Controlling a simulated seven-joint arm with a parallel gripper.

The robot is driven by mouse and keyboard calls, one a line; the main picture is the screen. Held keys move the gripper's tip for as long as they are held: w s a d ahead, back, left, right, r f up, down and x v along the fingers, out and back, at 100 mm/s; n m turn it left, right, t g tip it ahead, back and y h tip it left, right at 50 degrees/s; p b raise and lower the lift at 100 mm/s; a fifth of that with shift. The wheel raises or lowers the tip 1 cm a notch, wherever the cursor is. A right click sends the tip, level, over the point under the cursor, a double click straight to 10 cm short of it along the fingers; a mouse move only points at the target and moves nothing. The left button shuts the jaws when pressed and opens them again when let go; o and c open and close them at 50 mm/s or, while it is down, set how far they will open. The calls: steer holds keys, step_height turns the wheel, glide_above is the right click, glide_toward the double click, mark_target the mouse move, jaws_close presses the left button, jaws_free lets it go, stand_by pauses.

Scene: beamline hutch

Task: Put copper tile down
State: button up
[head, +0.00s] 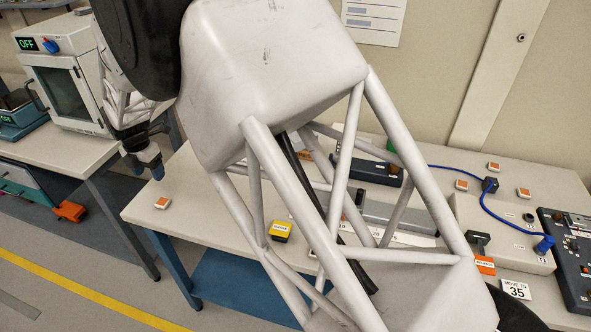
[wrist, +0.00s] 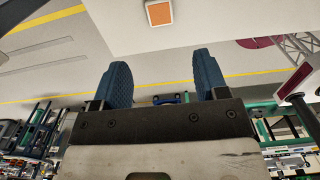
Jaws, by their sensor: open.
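A copper tile (head: 162,202), orange with a pale border, lies flat near the left end of the pale worktable. It also shows at the top of the wrist view (wrist: 159,13), beyond the fingertips and close to the table edge. My gripper (head: 150,168) hangs near the table's left end, above the tile in the head view. In the wrist view my gripper (wrist: 162,65) has its two blue fingers wide apart, with nothing between them. Similar orange tiles (head: 461,185) lie at the right of the table. No tile is in my gripper.
The worktable (head: 220,210) is clear around the tile. A yellow block (head: 281,231) stands to its right, partly behind my arm. A blue cable (head: 490,205), boxes and a control panel (head: 575,265) are at the right. An oven (head: 68,85) stands on the left bench.

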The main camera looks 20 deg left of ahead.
steer(key=w+d+r+m, duration=0.3)
steer(key=d+r+m, duration=0.3)
steer(key=d, duration=0.9)
steer(key=w+d+r+m+t, duration=0.1)
steer(key=w+d+r+m, duration=0.35)
steer(key=d, duration=1.05)
steer(key=w+d+r+m, duration=0.1)
steer(key=d+r+m, duration=0.65)
steer(key=d, duration=0.65)
steer(key=s+d+r+m, duration=0.1)
steer(key=s+d+m, duration=0.2)
steer(key=d, duration=0.4)
steer(key=s+d+r+m+t, duration=0.1)
steer(key=s+d+r+m, duration=0.2)
steer(key=d, duration=0.5)
steer(key=s+d+m, duration=0.3)
steer(key=s+d, duration=0.1)
steer(key=d, duration=0.3)
steer(key=s+d+f+m, duration=0.3)
steer(key=s+d+m, duration=0.6)
steer(key=s+d, duration=0.3)
steer(key=s, duration=0.3)
steer(key=shift+d+t, duration=0.2)
steer(key=shift+t, duration=0.1)
steer(key=shift+o, duration=0.5)
